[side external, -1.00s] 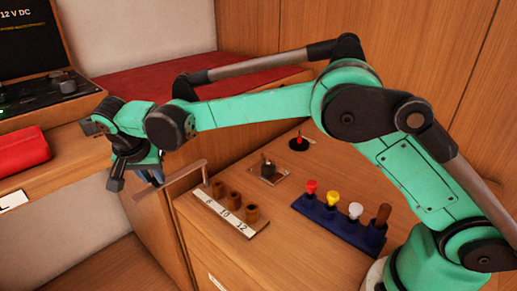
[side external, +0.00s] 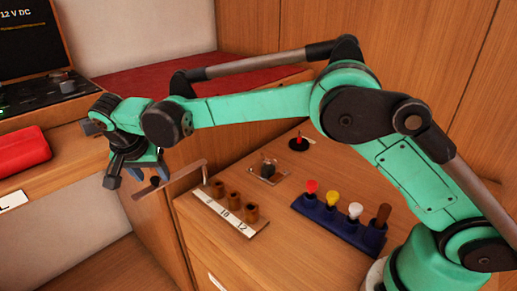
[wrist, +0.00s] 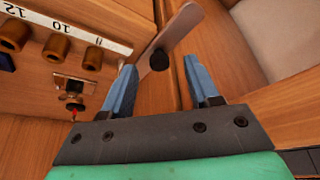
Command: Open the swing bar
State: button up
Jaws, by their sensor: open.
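The swing bar (side external: 178,178) is a pale flat bar at the left edge of the wooden counter, with an upright post at its far end. A dark round knob (side external: 155,181) sits on the bar near its free end. My gripper (side external: 138,176) is open and empty beside that end. In the wrist view the bar (wrist: 182,27) runs diagonally beyond my gripper (wrist: 160,76). The knob (wrist: 159,59) appears between the two blue fingers, just ahead of the tips, with no visible contact. The bar's near end is partly hidden behind the left finger.
A numbered rack (side external: 211,207) with wooden cups stands close to the bar. A metal latch plate (side external: 268,173) and a blue rack (side external: 325,215) of coloured plugs lie farther right. A red case (side external: 22,150) rests on the left shelf. A gap lies below my gripper.

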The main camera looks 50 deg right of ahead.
jog(key=v, duration=0.5)
jog(key=s+d+r+n+t+y, duration=0.15)
jog(key=s+d+r+n, duration=0.3)
jog(key=s+d, duration=0.5)
jog(key=s+d+f+n+t+y, duration=0.1)
jog(key=s+d+f+n, duration=0.3)
jog(key=s, duration=0.4)
jog(key=d+f+t, duration=0.1)
jog(key=d, duration=0.1)
jog(key=shift+s+d+y, duration=0.3)
jog(key=shift+d+y, duration=0.05)
jog(key=shift+d, duration=0.05)
